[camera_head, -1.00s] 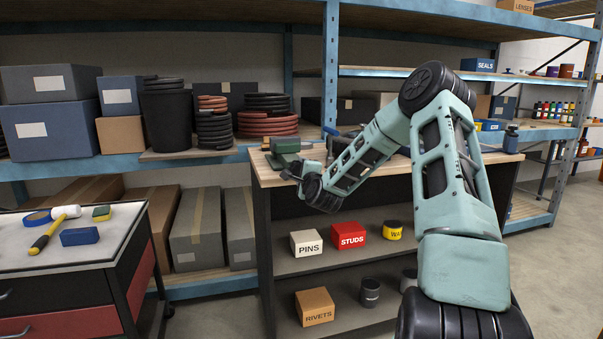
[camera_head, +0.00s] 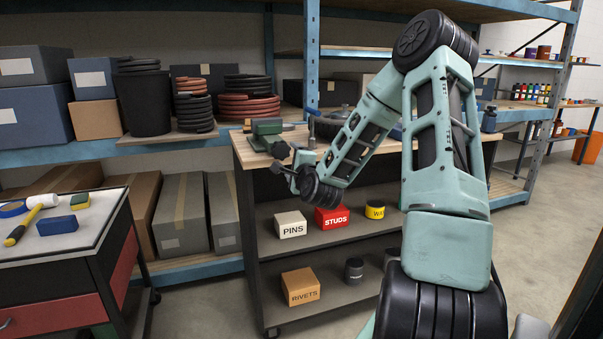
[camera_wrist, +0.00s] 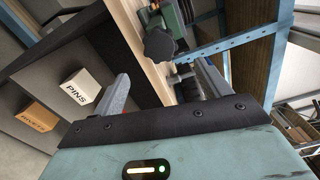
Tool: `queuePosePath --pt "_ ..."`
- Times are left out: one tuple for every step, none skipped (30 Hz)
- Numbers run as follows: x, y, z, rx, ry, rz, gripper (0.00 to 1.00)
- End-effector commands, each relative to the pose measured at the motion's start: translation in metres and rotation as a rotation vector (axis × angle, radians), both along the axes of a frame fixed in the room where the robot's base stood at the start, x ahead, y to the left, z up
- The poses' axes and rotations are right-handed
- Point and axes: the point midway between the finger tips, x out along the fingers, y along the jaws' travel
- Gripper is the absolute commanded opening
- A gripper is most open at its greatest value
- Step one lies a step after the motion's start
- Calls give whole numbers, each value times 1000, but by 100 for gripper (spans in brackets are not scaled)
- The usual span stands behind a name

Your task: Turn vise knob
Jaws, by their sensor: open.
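The green vise (camera_head: 267,134) sits on the left front corner of the wooden workbench top (camera_head: 245,158). Its dark knob (camera_head: 281,150) faces the front, close to my gripper (camera_head: 279,159). In the wrist view the lobed black knob (camera_wrist: 159,44) lies beyond and between the two fingers of my gripper (camera_wrist: 164,85), with part of the green vise body (camera_wrist: 172,20) behind it. The fingers are spread wide apart and hold nothing. The knob appears a little past the fingertips, and I cannot tell whether anything touches it.
Under the bench top, a shelf holds the PINS box (camera_head: 291,224), the STUDS box (camera_head: 332,217) and a yellow tin (camera_head: 375,212). The RIVETS box (camera_head: 300,287) stands lower. A tool cart (camera_head: 100,215) is at left. Blue shelving (camera_head: 190,145) stands behind.

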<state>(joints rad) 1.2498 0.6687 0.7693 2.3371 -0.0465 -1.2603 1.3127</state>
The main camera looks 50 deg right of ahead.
Motion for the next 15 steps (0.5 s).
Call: queuePosePath --pt "-11 7 -1 -1 3 0 76" --pt "-18 10 0 0 1 0 76" --pt "-26 15 -1 -1 3 0 76" --pt "-32 19 -1 -1 3 0 76" --pt "-38 23 0 -1 2 0 76" --pt "-46 28 -1 0 2 0 76" --pt "-46 27 -3 -4 -5 -1 76" --pt "-46 26 -3 -6 -7 0 76" --pt "-47 26 -2 -6 -11 2 76" --pt "-48 26 -2 -6 -11 3 76" --pt "-49 26 -1 -5 -13 3 76" --pt "-50 26 0 -5 -14 3 76" --pt "-51 27 0 -5 -16 5 76" --pt "-52 28 0 -4 -17 6 76" --pt "-53 28 1 -6 -17 6 76"
